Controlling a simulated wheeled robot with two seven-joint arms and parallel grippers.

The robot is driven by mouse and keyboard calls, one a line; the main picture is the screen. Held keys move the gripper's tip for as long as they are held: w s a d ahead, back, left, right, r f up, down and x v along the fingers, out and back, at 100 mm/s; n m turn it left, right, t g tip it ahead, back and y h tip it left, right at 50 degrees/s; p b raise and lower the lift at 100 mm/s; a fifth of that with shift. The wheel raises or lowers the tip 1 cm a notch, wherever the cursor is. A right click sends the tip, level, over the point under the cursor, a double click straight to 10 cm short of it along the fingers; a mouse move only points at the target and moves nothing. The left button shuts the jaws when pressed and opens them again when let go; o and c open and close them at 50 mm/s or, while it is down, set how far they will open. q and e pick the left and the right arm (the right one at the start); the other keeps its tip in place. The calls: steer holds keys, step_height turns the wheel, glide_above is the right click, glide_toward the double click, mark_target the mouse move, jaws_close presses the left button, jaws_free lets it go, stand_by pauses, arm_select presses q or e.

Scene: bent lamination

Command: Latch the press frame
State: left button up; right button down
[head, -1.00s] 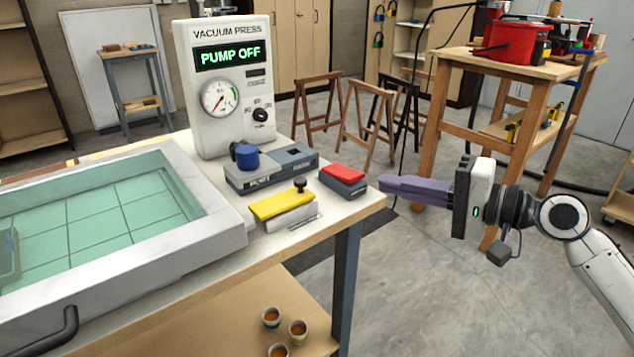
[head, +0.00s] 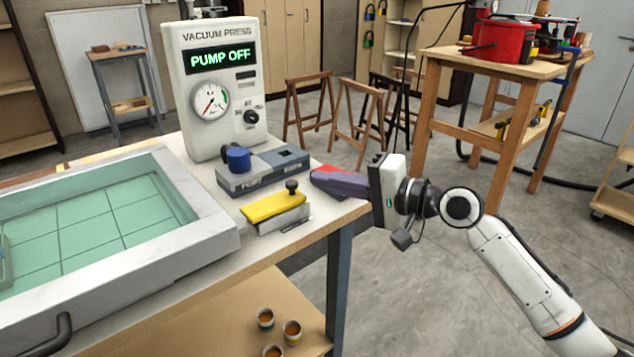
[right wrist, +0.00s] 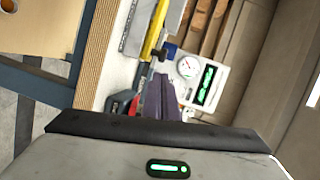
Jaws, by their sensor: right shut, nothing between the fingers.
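The press frame (head: 190,250) is a pale grey frame around a green gridded pane, at the left of the bench in the head view. A black curved handle (head: 64,330) is on its front side. My right gripper (head: 318,180) is shut and empty, its purple fingers pointing left at the bench's right corner. The fingers overlap a red-topped block (head: 322,168), hiding much of it; I cannot tell whether they touch it. In the right wrist view the shut fingers (right wrist: 160,92) point toward the bench top. I cannot make out a latch for certain. My left gripper is not in view.
The vacuum press box (head: 210,130) reads PUMP OFF. A grey block with a blue knob (head: 238,160) and a yellow-topped block (head: 272,206) stand between frame and gripper. Several small cups (head: 265,318) sit on the lower shelf. Open floor lies right of the bench.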

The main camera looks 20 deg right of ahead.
mark_target(274, 204)
steer(key=shift+w+a+f, duration=0.1)
steer(key=shift+a+f, duration=0.05)
steer(key=shift+a, duration=0.95)
steer(key=a+p, duration=0.2)
steer(key=s+a+p, duration=0.1)
steer(key=p, duration=0.1)
steer(key=shift+s+r, duration=0.1)
steer(key=shift+r, duration=0.15)
steer(key=shift+s+a+f, duration=0.15)
steer(key=shift+a, duration=0.3)
steer(key=shift+f, duration=0.1)
